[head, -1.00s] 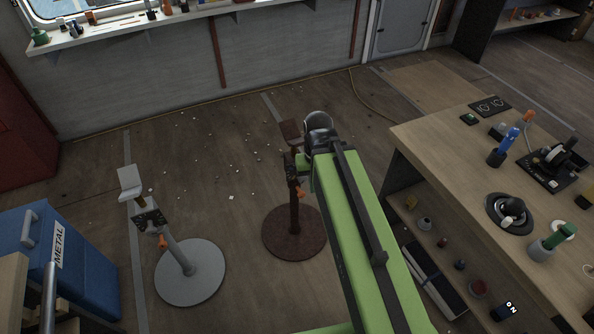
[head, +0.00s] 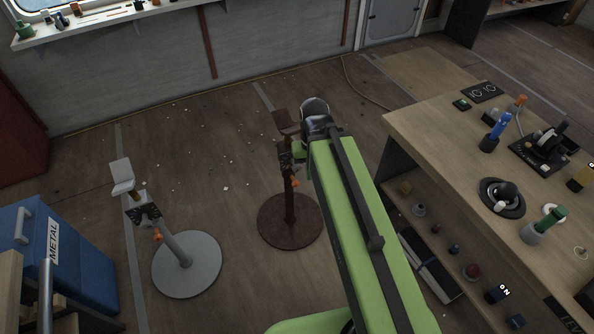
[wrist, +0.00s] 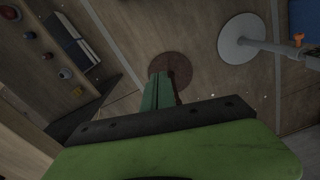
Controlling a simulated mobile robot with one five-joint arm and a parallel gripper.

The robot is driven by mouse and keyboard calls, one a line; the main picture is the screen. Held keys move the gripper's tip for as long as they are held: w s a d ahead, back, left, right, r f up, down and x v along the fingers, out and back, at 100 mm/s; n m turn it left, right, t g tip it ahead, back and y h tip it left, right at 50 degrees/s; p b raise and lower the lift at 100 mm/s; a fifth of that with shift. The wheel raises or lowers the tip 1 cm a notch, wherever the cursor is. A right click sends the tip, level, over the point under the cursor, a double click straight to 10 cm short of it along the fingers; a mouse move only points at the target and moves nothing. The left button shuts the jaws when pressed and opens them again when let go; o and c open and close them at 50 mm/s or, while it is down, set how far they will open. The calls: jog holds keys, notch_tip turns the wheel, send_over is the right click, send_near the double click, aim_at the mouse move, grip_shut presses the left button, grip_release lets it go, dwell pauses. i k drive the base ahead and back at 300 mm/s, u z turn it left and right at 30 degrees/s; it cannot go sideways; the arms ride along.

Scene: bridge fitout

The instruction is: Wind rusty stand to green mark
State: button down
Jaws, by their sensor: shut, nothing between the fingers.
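The rusty stand (head: 290,220) is upright on the floor in the head view, with a round brown base, a post, an orange lever (head: 295,182) and a brown top plate (head: 284,121). My gripper (head: 298,148) is at the upper post, partly hidden by my arm; contact cannot be told. In the wrist view its green fingers (wrist: 158,92) are shut and empty, pointing toward the stand's base (wrist: 171,70). The green mark cannot be made out.
A grey stand (head: 187,263) stands to the left, beside a blue metal bin (head: 85,262). A wooden workbench (head: 440,125) with tools and a lower shelf is on the right. Small white bits litter the open floor behind the stands.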

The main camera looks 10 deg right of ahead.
aim_at(296, 168)
jog(key=u, duration=4.85)
jog(key=i, duration=0.1)
jog(key=z, duration=2.95)
jog(key=k, duration=0.7)
jog(key=u, duration=0.55)
jog(key=i, duration=0.5)
jog(key=u, duration=0.3)
